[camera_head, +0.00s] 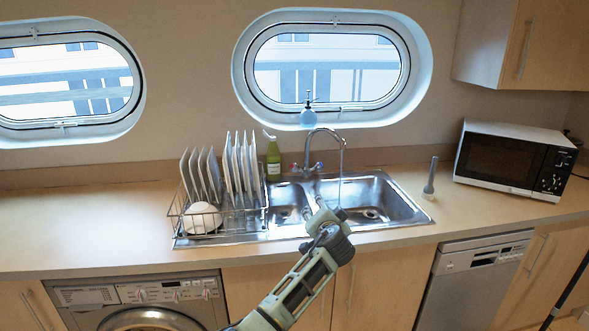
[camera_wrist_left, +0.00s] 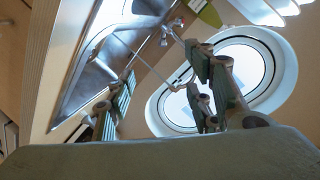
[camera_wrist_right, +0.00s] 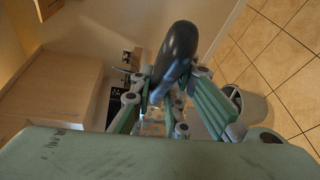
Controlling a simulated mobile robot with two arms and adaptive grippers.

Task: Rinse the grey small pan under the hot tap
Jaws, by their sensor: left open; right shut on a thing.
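The steel tap (camera_head: 324,140) stands behind the sink (camera_head: 375,200), with a small handle on each side of its base. A thin stream of water falls from its spout into the right basin. My left gripper (camera_head: 322,212) is over the front of the sink, near the divider between the basins. In the left wrist view its fingers (camera_wrist_left: 158,100) are apart and empty. My right gripper (camera_wrist_right: 162,108) shows only in its own wrist view, shut on a smooth dark handle (camera_wrist_right: 177,55). I cannot see a pan body, so I cannot confirm that this is the grey small pan.
A dish rack (camera_head: 228,215) with several plates and a white bowl (camera_head: 203,217) stands left of the basins. A green bottle (camera_head: 273,160) is behind it. A grey upright tool (camera_head: 430,178) and a microwave (camera_head: 513,160) stand to the right. The left worktop (camera_head: 90,225) is clear.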

